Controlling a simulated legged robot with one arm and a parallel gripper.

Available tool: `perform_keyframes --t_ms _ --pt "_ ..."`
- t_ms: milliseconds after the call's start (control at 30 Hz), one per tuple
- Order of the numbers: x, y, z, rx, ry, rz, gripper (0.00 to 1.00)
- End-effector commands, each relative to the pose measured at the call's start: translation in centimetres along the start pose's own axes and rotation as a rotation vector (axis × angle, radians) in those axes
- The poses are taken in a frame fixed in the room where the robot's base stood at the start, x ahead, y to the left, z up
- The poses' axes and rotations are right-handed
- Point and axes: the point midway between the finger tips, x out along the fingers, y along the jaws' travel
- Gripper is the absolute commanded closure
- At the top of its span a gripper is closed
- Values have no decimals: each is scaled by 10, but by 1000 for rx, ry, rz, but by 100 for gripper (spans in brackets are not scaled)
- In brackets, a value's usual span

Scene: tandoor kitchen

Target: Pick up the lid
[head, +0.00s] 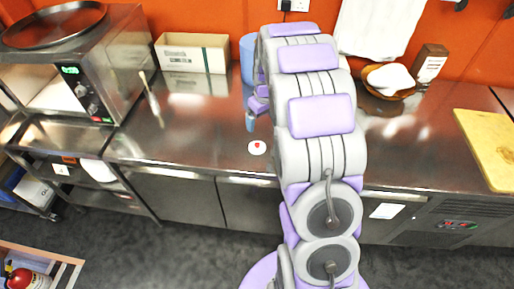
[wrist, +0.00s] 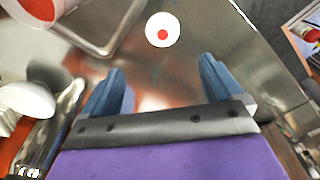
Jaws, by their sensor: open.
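The lid (head: 257,149) is a small white disc with a red spot in its middle. It lies flat on the steel counter near the front edge, just left of my arm in the head view. In the wrist view the lid (wrist: 152,33) is at the top centre, beyond the fingertips. My gripper (wrist: 160,75) has two blue fingers spread wide, with nothing between them but counter. In the head view my gripper (head: 251,120) is partly hidden by my arm and shows just behind the lid, apart from it.
The steel counter (head: 190,130) is clear left of the lid. A microwave-like oven (head: 110,55) with a round pan on top, a cardboard box (head: 192,52) and a blue container (head: 247,60) stand behind. A brown bowl (head: 370,87) and yellow board (head: 490,150) are right.

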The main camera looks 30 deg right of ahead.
Motion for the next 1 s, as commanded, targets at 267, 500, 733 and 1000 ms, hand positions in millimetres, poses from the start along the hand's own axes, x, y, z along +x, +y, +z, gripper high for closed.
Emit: perform_keyframes --t_ms 267,500,733,1000 --pt "60 -2 2 2 -5 -3 7" --pt "89 -2 2 0 -3 -1 7" --pt "108 -4 2 1 -3 -2 7" --pt "142 -6 2 1 -4 -3 7"
